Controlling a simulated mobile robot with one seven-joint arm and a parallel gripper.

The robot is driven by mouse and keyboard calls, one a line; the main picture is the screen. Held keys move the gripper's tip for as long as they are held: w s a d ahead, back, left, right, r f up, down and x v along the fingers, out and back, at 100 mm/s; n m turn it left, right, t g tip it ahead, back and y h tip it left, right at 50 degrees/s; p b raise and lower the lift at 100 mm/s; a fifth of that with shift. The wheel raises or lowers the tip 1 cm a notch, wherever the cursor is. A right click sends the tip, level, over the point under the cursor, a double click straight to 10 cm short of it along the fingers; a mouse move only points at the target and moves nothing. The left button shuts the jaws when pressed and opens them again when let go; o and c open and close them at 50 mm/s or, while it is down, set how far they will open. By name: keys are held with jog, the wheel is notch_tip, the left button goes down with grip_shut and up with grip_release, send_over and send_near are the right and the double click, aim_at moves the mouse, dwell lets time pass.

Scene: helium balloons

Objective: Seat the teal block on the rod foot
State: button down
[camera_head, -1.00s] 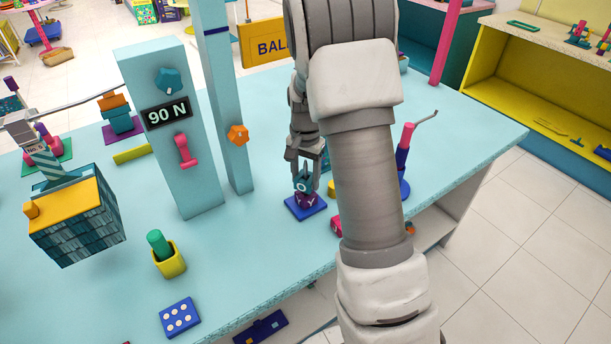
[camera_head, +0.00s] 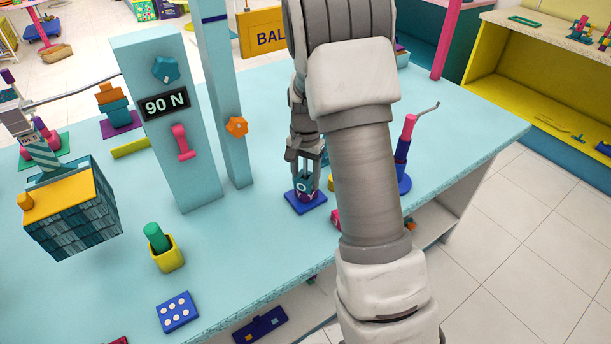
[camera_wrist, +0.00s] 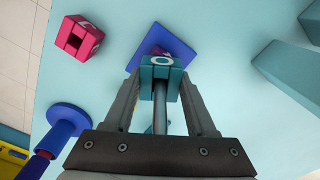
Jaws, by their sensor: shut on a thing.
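The teal block (camera_head: 303,187), marked with a white letter, is between the fingers of my gripper (camera_head: 306,178). My gripper is shut on it; the block also shows in the wrist view (camera_wrist: 161,70). Directly below it, a purple block (camera_head: 306,198) sits on a blue square plate (camera_head: 293,206). The plate shows behind the teal block in the wrist view (camera_wrist: 142,45), with part of the purple block (camera_wrist: 163,46). The teal block looks very close to the purple block; I cannot tell whether they touch.
A pink block (camera_wrist: 80,38) lies near the plate. A pink-and-blue post on a round base (camera_head: 402,165) stands to the right. The light-blue pillar with the 90 N display (camera_head: 165,105) and a thinner pillar (camera_head: 228,100) stand left. The table in front of the plate is clear.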

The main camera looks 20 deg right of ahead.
jog(key=shift+c, duration=0.7)
grip_release()
notch_tip(320, 180, up, 17)
jog(key=shift+r+p, duration=0.15)
jog(key=shift+p, duration=0.4)
jog(key=shift+r, duration=0.1)
jog(key=s+a+r+n+t, duration=0.1)
jog(key=s+a+r+n, duration=0.1)
jog(key=s+a+r, duration=0.3)
jog(key=s+a+r+n+t, duration=0.1)
jog(key=s+r+n+t, duration=0.1)
jog(key=s, duration=0.4)
jog(key=s+a+n+t, duration=0.2)
jog(key=s+a+n, duration=0.2)
jog(key=s, duration=0.9)
jog(key=shift+s+f+n+t, duration=0.25)
jog(key=shift+f+n, duration=0.2)
jog(key=shift+n, duration=0.45)
